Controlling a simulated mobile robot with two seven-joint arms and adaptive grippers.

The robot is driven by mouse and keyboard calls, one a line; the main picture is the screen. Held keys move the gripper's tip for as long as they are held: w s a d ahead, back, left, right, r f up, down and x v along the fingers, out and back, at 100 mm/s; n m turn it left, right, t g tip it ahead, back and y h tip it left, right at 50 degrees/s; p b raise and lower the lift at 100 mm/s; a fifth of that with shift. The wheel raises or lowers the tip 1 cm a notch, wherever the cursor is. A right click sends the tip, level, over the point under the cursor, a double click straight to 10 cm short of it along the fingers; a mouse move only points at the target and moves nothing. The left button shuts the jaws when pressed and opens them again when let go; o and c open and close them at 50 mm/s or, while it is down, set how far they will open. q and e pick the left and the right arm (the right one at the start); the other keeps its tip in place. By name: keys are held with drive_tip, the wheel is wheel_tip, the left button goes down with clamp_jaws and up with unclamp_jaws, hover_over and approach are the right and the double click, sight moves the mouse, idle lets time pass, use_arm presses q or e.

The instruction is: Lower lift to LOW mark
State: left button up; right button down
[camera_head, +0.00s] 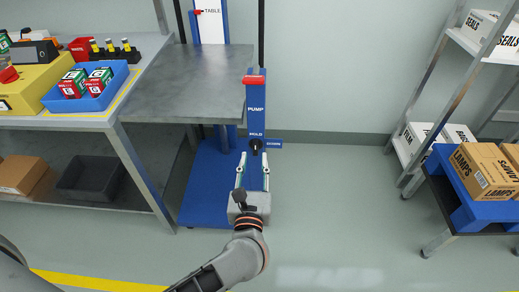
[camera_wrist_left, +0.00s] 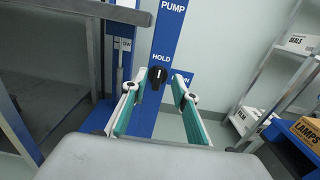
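The lift has a grey table top (camera_head: 195,85) and a blue base (camera_head: 210,185). A red pointer (camera_head: 198,12) marked TABLE is at the white scale (camera_head: 212,25). A blue post (camera_head: 255,100) carries a red pump handle (camera_head: 253,79) and a black knob (camera_head: 256,146), beside HOLD and DOWN labels. The knob also shows in the left wrist view (camera_wrist_left: 157,74). My left gripper (camera_head: 253,162) is open and empty, its fingers pointing at the knob, which appears between and beyond the tips. In the left wrist view, a partly hidden label ending "OW" (camera_wrist_left: 125,44) is on the column. My right gripper is out of view.
A workbench (camera_head: 130,95) at left holds a blue bin (camera_head: 90,98) with boxes and a yellow block (camera_head: 30,88). The floor between is clear.

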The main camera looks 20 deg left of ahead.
sight(255, 145)
use_arm(q)
drive_tip(key=x, duration=0.5)
drive_tip(key=shift+w+a, duration=0.1)
drive_tip(key=shift+w, duration=0.25)
clamp_jaws()
